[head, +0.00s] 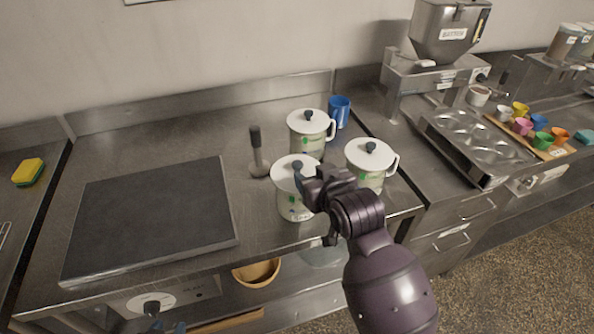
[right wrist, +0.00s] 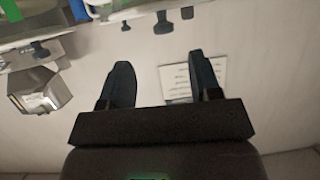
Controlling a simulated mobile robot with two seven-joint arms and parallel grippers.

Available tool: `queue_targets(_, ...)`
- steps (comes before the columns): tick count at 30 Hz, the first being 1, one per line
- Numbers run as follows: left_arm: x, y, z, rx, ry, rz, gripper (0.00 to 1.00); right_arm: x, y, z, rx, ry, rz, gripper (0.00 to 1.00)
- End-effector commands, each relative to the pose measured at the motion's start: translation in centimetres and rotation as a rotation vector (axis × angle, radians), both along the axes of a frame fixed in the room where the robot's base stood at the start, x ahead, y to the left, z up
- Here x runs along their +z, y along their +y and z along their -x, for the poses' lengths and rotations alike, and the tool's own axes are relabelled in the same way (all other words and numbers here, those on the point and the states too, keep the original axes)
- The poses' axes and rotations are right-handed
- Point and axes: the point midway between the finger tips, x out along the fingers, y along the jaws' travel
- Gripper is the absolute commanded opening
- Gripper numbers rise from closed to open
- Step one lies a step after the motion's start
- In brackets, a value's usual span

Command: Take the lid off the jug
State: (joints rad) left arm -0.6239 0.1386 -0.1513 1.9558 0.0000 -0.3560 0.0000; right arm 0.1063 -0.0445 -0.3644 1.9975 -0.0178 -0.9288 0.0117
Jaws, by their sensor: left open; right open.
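Three white lidded jugs with green print and dark lid knobs stand on the steel counter in the head view: a front-left jug (head: 291,206), a back jug (head: 306,146) and a right jug (head: 372,181). I cannot tell which is the task's jug. My right gripper (head: 304,186) is open at the front-left jug's lid, covering its right part; contact is unclear. In the right wrist view my fingers (right wrist: 160,64) are apart with nothing visibly held; dark knobs show upside down at the top. My left gripper (head: 160,327) barely shows at the bottom edge, open.
A blue cup (head: 339,111) stands behind the jugs. A dark-handled tool (head: 257,153) stands left of them. A flat dark griddle plate (head: 152,217) fills the left counter. A muffin tray (head: 478,146) and coloured cups lie right. A wooden bowl (head: 257,273) sits below.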

Motion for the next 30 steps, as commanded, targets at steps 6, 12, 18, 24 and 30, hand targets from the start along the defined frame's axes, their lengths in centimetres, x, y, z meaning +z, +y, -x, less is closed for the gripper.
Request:
queue_targets(6,0.6,0.0,-0.6,-0.003,-0.014,-0.001,0.43,-0.7,0.6,-1.6,-0.001,0.0,0.0,0.58)
queue_targets(12,1.0,-0.1,-0.7,-0.003,-0.019,-0.001,0.43,-1.1,1.2,-2.6,-0.001,0.0,-0.001,0.58)
queue_targets(18,1.2,0.0,-0.5,-0.004,-0.014,-0.002,0.43,-1.9,2.4,-4.6,0.0,0.001,0.0,0.58)
queue_targets(24,0.8,0.1,-0.3,-0.002,-0.003,-0.002,0.43,-2.5,2.9,-5.9,-0.002,0.0,0.001,0.58)
queue_targets(30,0.8,0.1,-0.2,-0.002,-0.002,-0.002,0.43,-2.6,2.9,-6.1,-0.002,-0.002,-0.001,0.58)
